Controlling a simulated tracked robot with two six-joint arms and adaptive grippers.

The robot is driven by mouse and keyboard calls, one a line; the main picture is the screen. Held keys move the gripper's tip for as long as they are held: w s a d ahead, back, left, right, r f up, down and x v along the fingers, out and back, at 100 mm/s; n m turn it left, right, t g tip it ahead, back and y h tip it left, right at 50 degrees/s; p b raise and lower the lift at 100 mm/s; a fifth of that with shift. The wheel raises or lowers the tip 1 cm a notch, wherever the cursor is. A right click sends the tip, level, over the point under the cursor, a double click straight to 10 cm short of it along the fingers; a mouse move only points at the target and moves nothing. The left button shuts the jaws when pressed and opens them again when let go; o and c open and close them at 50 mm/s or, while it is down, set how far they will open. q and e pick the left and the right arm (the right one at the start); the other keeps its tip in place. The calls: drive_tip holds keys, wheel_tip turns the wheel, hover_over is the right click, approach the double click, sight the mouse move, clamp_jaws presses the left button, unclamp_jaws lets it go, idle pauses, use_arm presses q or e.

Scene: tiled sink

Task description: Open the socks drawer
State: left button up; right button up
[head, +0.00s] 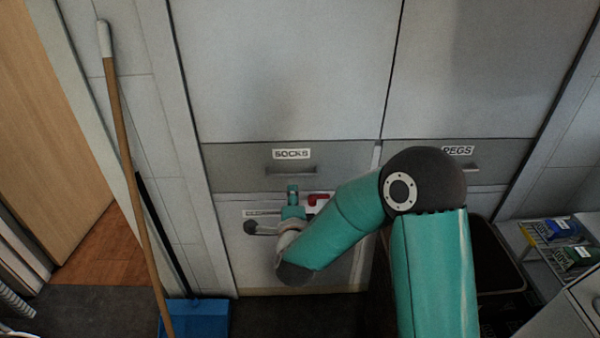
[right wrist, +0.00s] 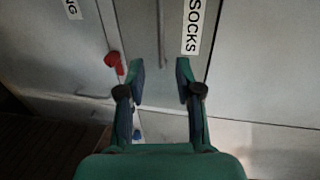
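The socks drawer (head: 235,165) is a grey front below a tall panel, and it looks shut. Its white SOCKS label (head: 291,154) sits above a slim horizontal handle (head: 291,173). In the right wrist view the label (right wrist: 193,27) and the handle (right wrist: 161,35) appear turned sideways. My right gripper (head: 292,190) is just below the handle in the head view. In the right wrist view, my right gripper (right wrist: 160,68) is open, with the handle's line running between its fingertips. I cannot tell whether they touch it. My left gripper is not in view.
A red fixture (head: 318,199) sits beside the right gripper on the lower front. The pegs drawer, labelled PEGS (head: 458,150), is to the right, partly behind my arm. A wooden-handled broom (head: 130,165) and blue dustpan (head: 207,317) stand left. Shelved packets (head: 562,229) are right.

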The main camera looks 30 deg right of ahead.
sight(268, 166)
drive_tip(key=x, duration=1.2)
drive_tip(key=shift+w+d, duration=0.15)
drive_tip(key=shift+w, duration=0.05)
clamp_jaws()
